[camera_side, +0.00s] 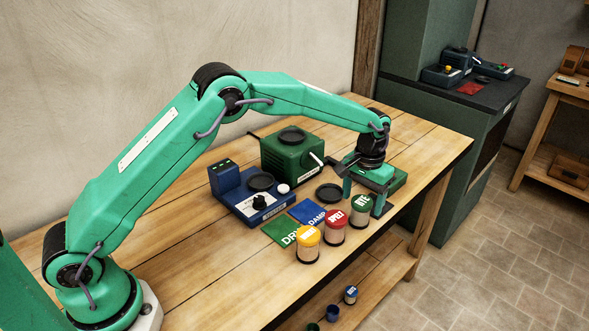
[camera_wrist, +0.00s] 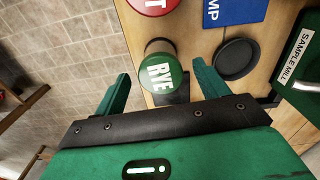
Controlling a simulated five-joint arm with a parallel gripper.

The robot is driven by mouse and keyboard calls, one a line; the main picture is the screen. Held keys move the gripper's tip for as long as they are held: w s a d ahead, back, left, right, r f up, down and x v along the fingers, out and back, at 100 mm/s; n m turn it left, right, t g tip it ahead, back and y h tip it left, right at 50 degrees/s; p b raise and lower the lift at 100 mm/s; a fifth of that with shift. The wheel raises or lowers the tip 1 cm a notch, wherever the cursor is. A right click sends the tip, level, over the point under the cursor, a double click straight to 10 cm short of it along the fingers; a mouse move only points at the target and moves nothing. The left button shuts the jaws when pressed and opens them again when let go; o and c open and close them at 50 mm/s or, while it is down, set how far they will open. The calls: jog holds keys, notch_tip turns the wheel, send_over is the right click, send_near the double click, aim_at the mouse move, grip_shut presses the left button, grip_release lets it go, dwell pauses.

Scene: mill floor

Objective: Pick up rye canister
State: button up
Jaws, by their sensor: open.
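The rye canister (camera_side: 361,210) stands upright on the wooden table near its front edge, with a green lid lettered RYE. In the wrist view the canister (camera_wrist: 161,72) is seen from above, ahead of and between my fingers. My gripper (camera_side: 366,192) is above the table just behind the canister in the side view. In the wrist view my gripper (camera_wrist: 163,92) has its two green fingers apart, with nothing held. I cannot tell the exact gap between the fingers and the canister.
A red-lidded canister (camera_side: 335,226) and a yellow-lidded canister (camera_side: 308,244) stand left of the rye canister. A black round dish (camera_side: 329,193), the green mill (camera_side: 291,152) and a blue device (camera_side: 249,199) are behind. Green (camera_side: 282,231) and blue cards lie flat. The table's front edge is close.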

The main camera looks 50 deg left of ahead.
aim_at(362, 201)
jog(key=shift+f, duration=2.35)
jog(key=shift+c, duration=0.2)
jog(key=c, duration=1.1)
jog(key=shift+c, duration=0.2)
jog(key=shift+r, duration=0.1)
jog(key=shift+r, duration=0.45)
notch_tip(362, 201, up, 3)
jog(key=shift+w+r, duration=0.1)
jog(key=shift+r, duration=0.05)
jog(key=s+d+r, duration=0.6)
jog(key=s+d, duration=0.2)
jog(key=shift+s+d+r, duration=0.15)
jog(key=shift+r, duration=0.2)
